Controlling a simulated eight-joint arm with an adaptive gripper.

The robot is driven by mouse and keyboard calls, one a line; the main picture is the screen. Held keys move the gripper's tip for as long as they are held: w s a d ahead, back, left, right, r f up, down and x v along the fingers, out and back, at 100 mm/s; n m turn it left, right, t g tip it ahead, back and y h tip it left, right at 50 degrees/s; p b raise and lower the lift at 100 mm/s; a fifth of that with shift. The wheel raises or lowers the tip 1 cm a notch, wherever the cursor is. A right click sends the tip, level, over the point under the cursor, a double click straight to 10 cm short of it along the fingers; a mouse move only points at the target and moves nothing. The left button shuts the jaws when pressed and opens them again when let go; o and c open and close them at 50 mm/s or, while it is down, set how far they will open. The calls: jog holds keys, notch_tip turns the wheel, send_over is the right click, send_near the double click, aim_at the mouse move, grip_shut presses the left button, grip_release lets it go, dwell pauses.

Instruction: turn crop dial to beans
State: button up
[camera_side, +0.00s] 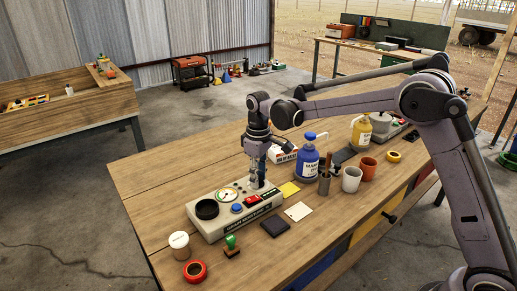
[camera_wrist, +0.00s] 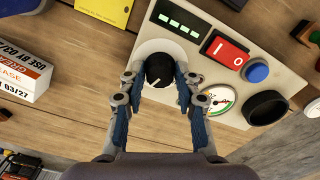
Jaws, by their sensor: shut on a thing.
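The crop dial (camera_wrist: 159,70) is a black round knob with a white pointer line, at one end of a cream moisture-meter-like box (camera_side: 212,221). The box (camera_wrist: 190,55) also carries a green-lit display (camera_wrist: 179,20), a red rocker switch (camera_wrist: 225,49), a blue button (camera_wrist: 257,73), a needle gauge (camera_wrist: 219,99) and a black cup (camera_wrist: 266,107). Crop labels are not readable.
A stamp (camera_side: 231,246), a red tape roll (camera_side: 195,271) and a white-lidded jar (camera_side: 180,246) are in front. A grease carton (camera_wrist: 22,70) lies nearby.

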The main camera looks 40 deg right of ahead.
jog(key=m, duration=0.3)
jog(key=shift+m, duration=2.3)
jog(key=o, duration=1.2)
jog(key=shift+c, duration=0.2)
notch_tip(320, 180, up, 12)
